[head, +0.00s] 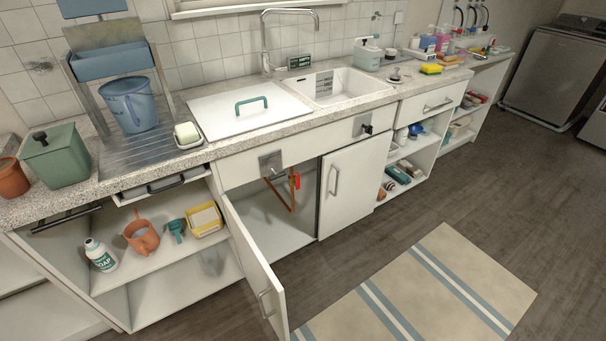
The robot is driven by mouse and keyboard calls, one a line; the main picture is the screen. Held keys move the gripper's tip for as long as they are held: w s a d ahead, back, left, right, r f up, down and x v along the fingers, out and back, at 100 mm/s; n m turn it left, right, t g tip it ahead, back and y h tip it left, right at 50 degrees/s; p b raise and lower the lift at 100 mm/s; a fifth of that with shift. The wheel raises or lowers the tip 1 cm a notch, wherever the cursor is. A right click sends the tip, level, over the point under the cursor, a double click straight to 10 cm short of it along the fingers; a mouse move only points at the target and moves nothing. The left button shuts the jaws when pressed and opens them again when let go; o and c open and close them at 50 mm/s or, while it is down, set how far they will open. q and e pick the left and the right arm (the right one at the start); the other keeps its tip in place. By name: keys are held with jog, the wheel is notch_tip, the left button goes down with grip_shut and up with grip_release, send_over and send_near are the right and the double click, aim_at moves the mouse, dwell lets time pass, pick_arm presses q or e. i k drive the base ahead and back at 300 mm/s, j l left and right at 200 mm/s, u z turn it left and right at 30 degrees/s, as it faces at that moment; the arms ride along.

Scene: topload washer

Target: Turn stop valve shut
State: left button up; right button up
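A red valve handle (297,181) shows inside the open cabinet under the sink, beside orange-brown pipes (280,193). It is small in the picture, and I cannot tell how far it is turned. Several dark hoses or fittings (473,14) show on the back wall at the upper right, too small to make out. Neither of my grippers is in the head view.
The left cabinet door (254,262) stands open into the room; the right door (345,186) is shut. The white sink (345,88) is above. A striped rug (425,290) lies in front, with free floor around. A washer (556,72) stands far right.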

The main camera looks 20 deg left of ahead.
aim_at(297, 184)
jog(key=i+l+u, duration=0.25)
jog(key=i+l, duration=0.2)
jog(key=l, duration=0.15)
jog(key=i+l+u, duration=0.25)
jog(key=l, duration=0.4)
jog(key=i+l+u, duration=0.15)
jog(key=i+l, duration=0.15)
jog(key=l, duration=0.1)
